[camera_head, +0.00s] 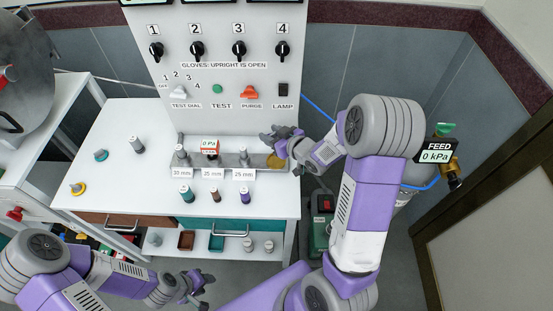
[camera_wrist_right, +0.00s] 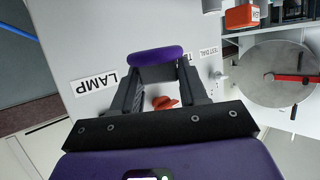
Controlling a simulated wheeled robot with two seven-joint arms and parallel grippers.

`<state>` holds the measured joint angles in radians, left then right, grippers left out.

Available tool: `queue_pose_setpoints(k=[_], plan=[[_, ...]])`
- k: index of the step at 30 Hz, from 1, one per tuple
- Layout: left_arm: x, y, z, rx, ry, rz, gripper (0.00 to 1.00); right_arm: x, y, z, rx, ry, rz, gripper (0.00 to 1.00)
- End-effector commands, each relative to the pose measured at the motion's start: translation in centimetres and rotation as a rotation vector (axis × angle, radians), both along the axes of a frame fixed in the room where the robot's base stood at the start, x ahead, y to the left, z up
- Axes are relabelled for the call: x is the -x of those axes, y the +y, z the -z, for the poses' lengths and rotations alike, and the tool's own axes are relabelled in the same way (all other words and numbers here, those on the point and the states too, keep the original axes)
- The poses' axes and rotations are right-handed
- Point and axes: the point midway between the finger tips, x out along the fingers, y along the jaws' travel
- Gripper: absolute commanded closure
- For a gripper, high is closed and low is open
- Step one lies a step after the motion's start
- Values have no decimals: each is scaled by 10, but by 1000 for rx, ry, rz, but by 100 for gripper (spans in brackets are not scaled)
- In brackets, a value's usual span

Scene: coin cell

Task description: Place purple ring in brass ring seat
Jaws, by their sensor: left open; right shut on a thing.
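In the right wrist view a purple ring (camera_wrist_right: 155,56) shows edge-on between the fingertips of my right gripper (camera_wrist_right: 156,72), which is shut on it. In the head view my right gripper (camera_head: 276,140) is above the right end of the grey rail on the white bench; I cannot clearly make out the ring there. A brass round piece (camera_head: 275,162), seemingly the brass ring seat, lies just below this gripper, partly hidden by it. My left gripper (camera_head: 193,288) is open and empty, low in front of the bench.
Labelled posts stand along the rail (camera_head: 228,160). Several small capped pieces, one a purple-based piece (camera_head: 245,196), stand on the bench front. A panel (camera_head: 220,60) with knobs and switches rises behind. The bench's left middle is fairly clear.

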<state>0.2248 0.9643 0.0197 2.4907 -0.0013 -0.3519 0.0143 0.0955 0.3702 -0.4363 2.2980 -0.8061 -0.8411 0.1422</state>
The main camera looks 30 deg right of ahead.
Motion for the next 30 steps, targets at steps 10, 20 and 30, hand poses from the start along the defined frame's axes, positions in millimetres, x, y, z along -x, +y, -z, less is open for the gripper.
queue_pose_setpoints(k=[10,20,30], plan=[[0,0,9,0,0,0,57,12,-7,45,-1,3,-36,86],[0,0,18,0,0,0,57,12,-7,84,2,2,-34,86],[0,0,23,0,0,0,57,11,-8,105,2,-4,-32,86]])
